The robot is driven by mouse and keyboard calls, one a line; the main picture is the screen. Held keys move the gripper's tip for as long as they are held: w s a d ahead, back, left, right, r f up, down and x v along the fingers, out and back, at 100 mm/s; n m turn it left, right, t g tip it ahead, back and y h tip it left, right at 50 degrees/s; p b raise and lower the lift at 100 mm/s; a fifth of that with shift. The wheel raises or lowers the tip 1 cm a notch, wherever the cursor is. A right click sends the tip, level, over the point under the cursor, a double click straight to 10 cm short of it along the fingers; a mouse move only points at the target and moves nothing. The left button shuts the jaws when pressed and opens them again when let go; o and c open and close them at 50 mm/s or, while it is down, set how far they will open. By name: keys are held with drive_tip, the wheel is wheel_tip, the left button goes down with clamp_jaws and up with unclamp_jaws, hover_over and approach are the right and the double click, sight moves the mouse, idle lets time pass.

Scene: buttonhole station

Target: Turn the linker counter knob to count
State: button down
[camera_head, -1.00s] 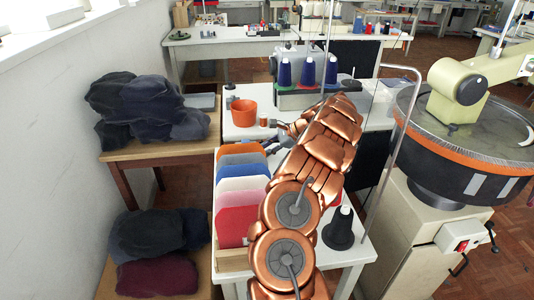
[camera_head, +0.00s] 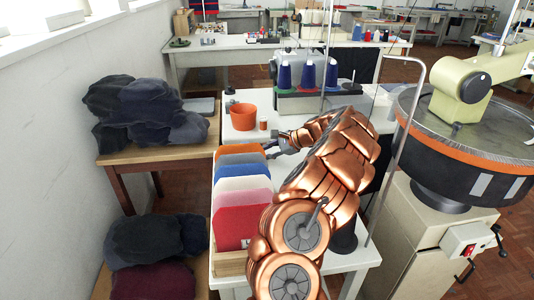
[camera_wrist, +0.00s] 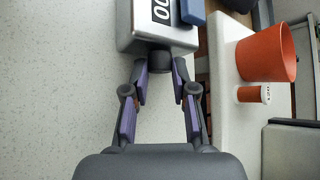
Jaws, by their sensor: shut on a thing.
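My gripper is shut on this knob, one finger on each side. Which way the knob is turned cannot be read. In the head view my gripper (camera_head: 270,151) is beside the upright coloured panels, and I cannot make out the counter or knob there.
An orange bucket (camera_head: 243,116) and a small orange spool (camera_head: 263,125) stand close behind my gripper. Upright coloured panels (camera_head: 242,188) stand left of my arm. A metal rail (camera_head: 402,140) and a round machine (camera_head: 465,140) are on the right. Dark cloth piles (camera_head: 150,110) lie left.

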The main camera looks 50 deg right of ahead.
drive_tip(key=c, duration=0.9)
unclamp_jaws()
drive_tip(key=shift+c, duration=0.2)
drive_tip(key=shift+r+g+p, duration=0.15)
drive_tip(key=shift+g+p, duration=0.15)
drive_tip(key=shift+p, duration=0.3)
drive_tip(key=shift+d+m+g+y+p, duration=0.1)
drive_tip(key=shift+m+g+y+p, duration=0.25)
drive_tip(key=shift+p, duration=0.3)
drive_tip(key=shift+w+d+m+g+y+p, duration=0.15)
drive_tip(key=shift+m+g+y+p, duration=0.45)
drive_tip(key=shift+p, duration=0.75)
drive_tip(key=shift+w+m+g+y+p, duration=0.1)
drive_tip(key=shift+m+g+y+p, duration=0.25)
drive_tip(key=shift+g+p, duration=0.7)
